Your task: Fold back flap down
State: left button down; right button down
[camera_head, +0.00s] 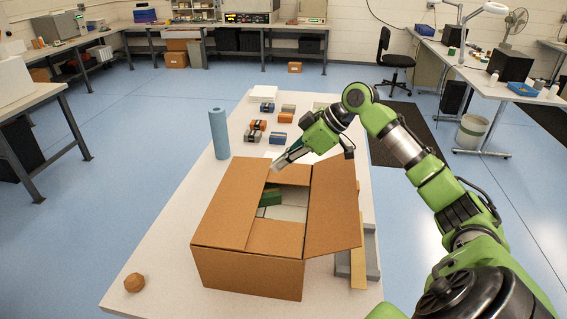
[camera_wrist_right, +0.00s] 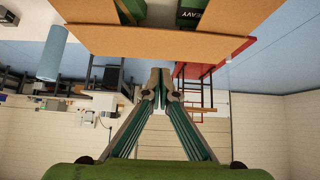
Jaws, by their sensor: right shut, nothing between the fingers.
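An open brown cardboard box (camera_head: 250,272) stands on the white table. Its left flap (camera_head: 225,205) and right flap (camera_head: 333,210) spread along the sides of the opening. A short strip of cardboard, seemingly the back flap (camera_head: 292,174), shows at the far edge, partly hidden by my right gripper (camera_head: 274,167). That gripper is shut and empty at the box's far edge; I cannot tell whether it touches the flap. In the right wrist view its closed fingertips (camera_wrist_right: 161,76) are just beside a cardboard edge (camera_wrist_right: 150,43). A green item (camera_head: 270,195) lies inside the box. My left gripper is out of view.
A blue roll (camera_head: 219,134) stands behind the box on the left. Several small packs (camera_head: 256,130) and a white block (camera_head: 263,92) lie farther back. A brown ball (camera_head: 134,283) is at the front left. A grey holder (camera_head: 372,255) is right of the box.

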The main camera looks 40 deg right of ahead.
jog(key=p, duration=0.3)
send_over(254, 197)
jog(key=s+d, duration=0.2)
notch_tip(254, 197, down, 5)
notch_tip(254, 197, down, 4)
jog(key=shift+w+f+p, duration=0.1)
jog(key=shift+f+p, duration=0.15)
jog(key=shift+p, duration=0.15)
jog(key=shift+a, duration=0.1)
jog(key=shift+f, duration=0.15)
